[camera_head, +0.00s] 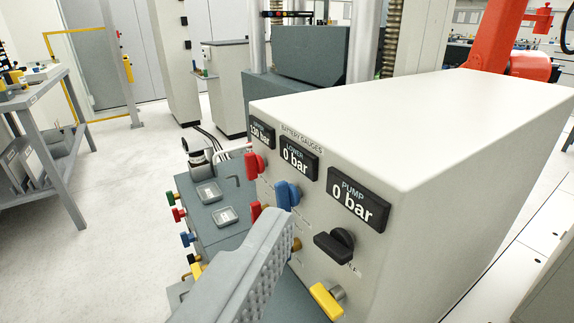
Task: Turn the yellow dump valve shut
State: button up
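The yellow valve handle (326,302) sits low on the front face of the white gauge cabinet (430,130), on a short grey stem. Its lever slants from upper left to lower right. My gripper (282,225) reaches in from the bottom as a grey finger with a textured pad, left of the yellow handle and apart from it. Only one finger clearly shows, so its opening cannot be read. The finger hides part of the panel, including most of a small yellow-brass piece (296,244).
A black knob (335,245) is just above the yellow handle. Blue (287,195) and red (255,164) handles are higher. The pump gauge (359,205) and lower gauge (299,159) read 0 bar. A grey bench (215,212) with small coloured knobs adjoins at left; open floor lies beyond.

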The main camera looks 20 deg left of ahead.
aim_at(196, 270)
jog(key=u, duration=1.15)
